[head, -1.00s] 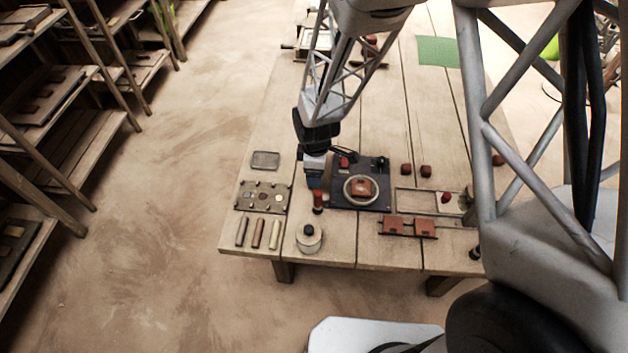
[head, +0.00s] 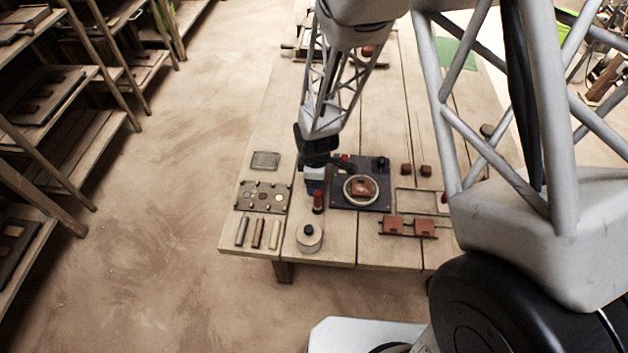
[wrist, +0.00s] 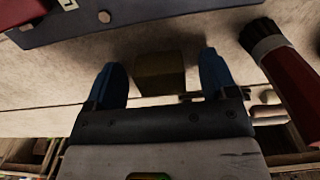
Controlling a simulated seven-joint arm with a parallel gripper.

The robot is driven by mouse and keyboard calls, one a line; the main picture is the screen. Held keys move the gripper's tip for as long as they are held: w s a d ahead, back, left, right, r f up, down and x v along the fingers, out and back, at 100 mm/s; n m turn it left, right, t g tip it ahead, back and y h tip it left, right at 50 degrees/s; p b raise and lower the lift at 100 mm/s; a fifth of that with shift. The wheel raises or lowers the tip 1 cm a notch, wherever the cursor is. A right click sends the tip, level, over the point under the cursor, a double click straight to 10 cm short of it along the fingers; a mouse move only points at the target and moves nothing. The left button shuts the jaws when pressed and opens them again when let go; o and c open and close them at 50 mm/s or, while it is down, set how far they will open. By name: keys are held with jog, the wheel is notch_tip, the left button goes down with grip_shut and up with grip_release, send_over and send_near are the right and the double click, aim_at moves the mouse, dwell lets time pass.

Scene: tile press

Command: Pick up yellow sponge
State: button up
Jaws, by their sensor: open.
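The yellow sponge (wrist: 160,74) shows in the wrist view as a dark, shaded yellow-brown block on the tabletop. My gripper (wrist: 162,60) is open, with one blue finger on each side of the sponge and a visible gap on both sides. Whether the fingertips are level with the sponge in height I cannot tell. In the head view my gripper (head: 314,185) is low over the table, left of the dark press plate (head: 342,199). The sponge is hidden there behind my arm and gripper.
A round pot (head: 309,240) stands nearer the table's front edge. A tray of small pieces (head: 262,196) lies left.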

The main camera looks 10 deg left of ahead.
jog(key=shift+c, duration=0.4)
jog(key=c, duration=1)
jog(key=shift+r, duration=0.1)
jog(key=shift+r, duration=4.9)
